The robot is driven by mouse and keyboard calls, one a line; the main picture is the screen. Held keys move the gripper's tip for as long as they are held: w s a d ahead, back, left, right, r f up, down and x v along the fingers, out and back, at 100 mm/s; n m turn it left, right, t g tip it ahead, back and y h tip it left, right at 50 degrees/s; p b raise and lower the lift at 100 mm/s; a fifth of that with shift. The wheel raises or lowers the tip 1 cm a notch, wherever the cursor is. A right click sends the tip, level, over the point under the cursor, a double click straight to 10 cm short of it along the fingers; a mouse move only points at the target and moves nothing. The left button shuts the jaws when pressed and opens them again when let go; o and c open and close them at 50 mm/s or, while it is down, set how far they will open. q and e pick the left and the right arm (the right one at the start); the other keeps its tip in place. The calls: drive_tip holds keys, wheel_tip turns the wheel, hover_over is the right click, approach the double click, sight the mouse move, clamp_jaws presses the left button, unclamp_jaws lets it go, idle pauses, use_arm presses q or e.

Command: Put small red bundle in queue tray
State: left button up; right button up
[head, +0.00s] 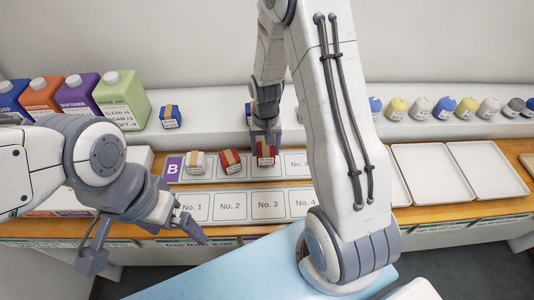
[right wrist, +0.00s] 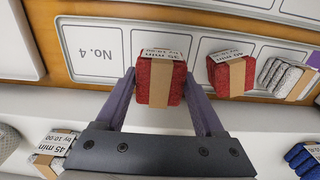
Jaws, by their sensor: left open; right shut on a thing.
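A red bundle (head: 265,160) with a tan band is between the fingers of my right gripper (head: 265,145), over the third slot of the back row of the queue tray (head: 296,166) marked B. In the right wrist view the same bundle (right wrist: 153,85) is gripped, its label reading 35 min; I cannot tell whether it touches the tray. A second red bundle (head: 231,167) sits in the slot to its left, and a grey bundle (head: 196,168) one slot further left. The "No. 4" slot (right wrist: 95,55) is empty. My left gripper (head: 145,245) is open and empty, in front of the table.
Colored jugs (head: 120,98) and a blue bundle (head: 170,117) stand on the back ledge at left. The front numbered row (head: 230,206) is empty where visible.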

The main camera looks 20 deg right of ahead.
sight(266, 156)
wheel_tip(266, 156, down, 3)
drive_tip(key=shift+f+p, duration=0.15)
drive_tip(key=shift+p, duration=0.25)
drive_tip(key=shift+f, duration=0.15)
drive_tip(key=shift+f, duration=0.2)
drive_tip(key=o, duration=1.4)
drive_tip(key=shift+r, duration=0.1)
